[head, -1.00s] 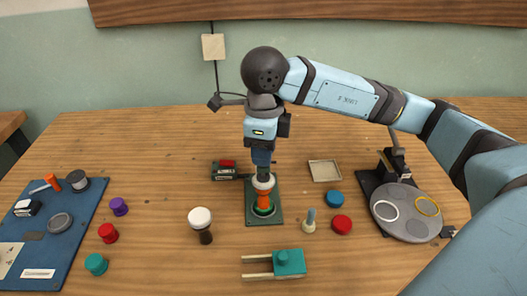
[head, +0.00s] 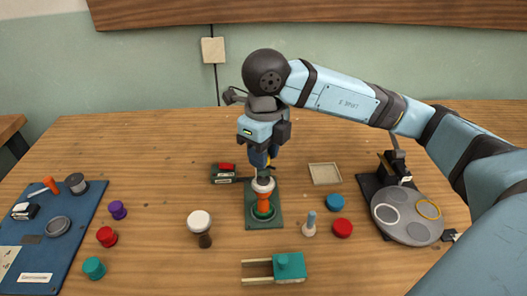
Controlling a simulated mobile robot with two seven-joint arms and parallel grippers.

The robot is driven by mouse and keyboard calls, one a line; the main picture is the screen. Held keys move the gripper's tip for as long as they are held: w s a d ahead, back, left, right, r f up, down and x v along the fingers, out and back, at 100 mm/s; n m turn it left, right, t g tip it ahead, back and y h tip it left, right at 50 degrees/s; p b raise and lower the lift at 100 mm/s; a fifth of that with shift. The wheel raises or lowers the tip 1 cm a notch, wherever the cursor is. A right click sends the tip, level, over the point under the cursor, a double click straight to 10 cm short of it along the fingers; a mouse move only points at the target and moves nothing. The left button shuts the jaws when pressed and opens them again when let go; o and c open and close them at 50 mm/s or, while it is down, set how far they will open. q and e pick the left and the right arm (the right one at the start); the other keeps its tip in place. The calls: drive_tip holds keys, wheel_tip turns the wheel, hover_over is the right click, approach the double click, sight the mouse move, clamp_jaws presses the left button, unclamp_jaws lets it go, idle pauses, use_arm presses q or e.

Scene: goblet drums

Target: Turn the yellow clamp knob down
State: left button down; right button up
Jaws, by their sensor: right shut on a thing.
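My right gripper (head: 263,178) points straight down over the middle of the table, shut at the top of a small goblet drum. The drum (head: 264,200) is orange with a white head and stands upright in a green clamp base (head: 278,216). A small patch of yellow shows beside my fingers, just above the drum head; the yellow clamp knob is mostly hidden by the gripper, and its turn cannot be read. My left gripper is not in view.
A larger white-headed drum (head: 201,228) stands to the left of the base. A teal clamp (head: 289,267) lies in front. Red and blue caps and a pale peg (head: 310,225) are to the right. A round grey plate (head: 406,229) is at far right, a blue board (head: 75,224) at far left.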

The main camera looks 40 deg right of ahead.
drive_tip(key=o, duration=0.9)
drive_tip(key=shift+o, duration=0.2)
wheel_tip(320, 180, up, 14)
drive_tip(key=p, duration=0.3)
drive_tip(key=shift+d, duration=0.25)
drive_tip(key=shift+f, duration=0.1)
